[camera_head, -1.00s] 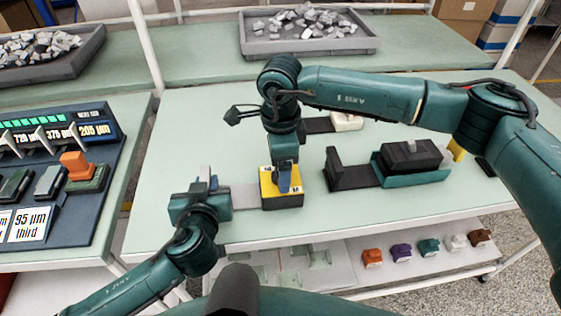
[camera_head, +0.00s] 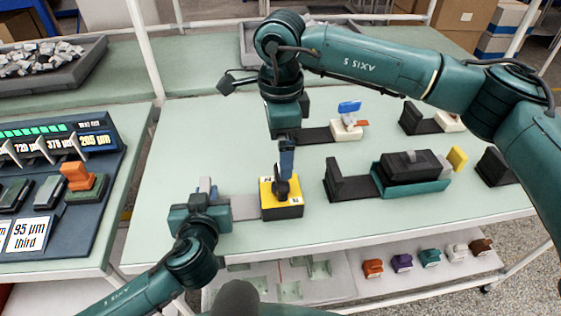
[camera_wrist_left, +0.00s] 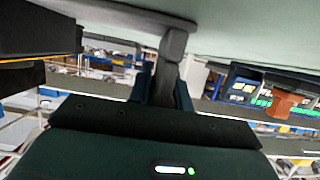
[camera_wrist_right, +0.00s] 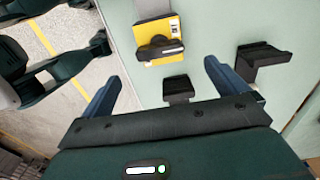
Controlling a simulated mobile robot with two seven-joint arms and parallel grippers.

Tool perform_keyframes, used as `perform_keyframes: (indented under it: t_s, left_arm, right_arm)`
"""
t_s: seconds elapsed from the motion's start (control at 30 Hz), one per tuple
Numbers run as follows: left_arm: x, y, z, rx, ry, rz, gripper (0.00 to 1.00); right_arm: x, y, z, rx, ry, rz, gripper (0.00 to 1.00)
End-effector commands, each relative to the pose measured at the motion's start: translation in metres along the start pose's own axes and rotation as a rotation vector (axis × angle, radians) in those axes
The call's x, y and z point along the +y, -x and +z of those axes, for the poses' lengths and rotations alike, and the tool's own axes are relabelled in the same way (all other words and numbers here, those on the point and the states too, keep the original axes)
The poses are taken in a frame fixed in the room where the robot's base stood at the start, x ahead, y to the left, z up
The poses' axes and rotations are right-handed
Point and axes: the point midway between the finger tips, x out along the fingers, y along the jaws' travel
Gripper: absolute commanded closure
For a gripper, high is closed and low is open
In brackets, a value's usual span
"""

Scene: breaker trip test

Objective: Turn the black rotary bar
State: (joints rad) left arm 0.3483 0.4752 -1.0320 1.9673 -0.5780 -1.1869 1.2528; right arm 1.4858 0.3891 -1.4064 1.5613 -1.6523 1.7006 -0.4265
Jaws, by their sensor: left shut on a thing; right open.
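The black rotary bar (camera_head: 281,190) sits on the top of a yellow box (camera_head: 268,199) with a black base. In the right wrist view, the bar (camera_wrist_right: 160,48) lies roughly crosswise over the yellow face (camera_wrist_right: 145,33). My right gripper (camera_head: 287,172) is open just above the bar, with blue fingers; in its own wrist view the fingertips (camera_wrist_right: 162,76) are apart and do not hold the bar. My left gripper (camera_head: 206,186) is left of the box, shut on a grey upright piece (camera_wrist_left: 173,52). A grey plate (camera_head: 244,206) runs between it and the box.
A dark holder with a teal tray and black block (camera_head: 410,167) stands right of the box. A white block with a blue lever (camera_head: 348,122) is behind. A display panel (camera_head: 60,185) stands on the left table. Bare table lies in front of the holder.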

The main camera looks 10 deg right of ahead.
Motion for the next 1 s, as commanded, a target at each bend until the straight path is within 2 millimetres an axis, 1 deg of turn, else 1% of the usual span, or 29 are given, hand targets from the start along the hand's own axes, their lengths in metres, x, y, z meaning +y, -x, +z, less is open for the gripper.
perform_keyframes:
  t_s: [0.03, 0.1, 0.23, 0.37, 0.67, 0.7, 1.0]
  left_arm:
    - [0.000, 0.000, 0.001, -0.001, -0.001, 0.000, 1.00]
    - [0.000, 0.000, 0.001, -0.001, -0.001, 0.000, 1.00]
    - [0.000, 0.000, 0.001, -0.001, -0.001, 0.000, 1.00]
    - [0.000, 0.000, 0.001, -0.001, -0.001, 0.000, 1.00]
    - [0.000, 0.000, 0.000, -0.001, 0.000, 0.000, 1.00]
    - [0.000, 0.000, 0.000, -0.001, 0.000, 0.000, 0.79]
    - [0.000, 0.000, 0.000, -0.001, 0.000, 0.000, 0.55]
  right_arm:
    - [0.000, 0.010, 0.000, 0.000, 0.000, -0.002, 0.02]
    - [-0.001, 0.021, 0.000, -0.001, 0.000, -0.002, 0.02]
    - [0.000, 0.032, 0.000, 0.000, -0.001, 0.000, 0.02]
    - [0.000, 0.036, 0.000, 0.000, -0.001, 0.000, 0.02]
    - [0.000, 0.036, 0.000, 0.000, 0.000, 0.001, 0.02]
    - [0.000, 0.036, 0.000, 0.000, 0.000, 0.001, 0.02]
    - [0.000, 0.036, 0.000, 0.000, 0.000, 0.001, 0.02]
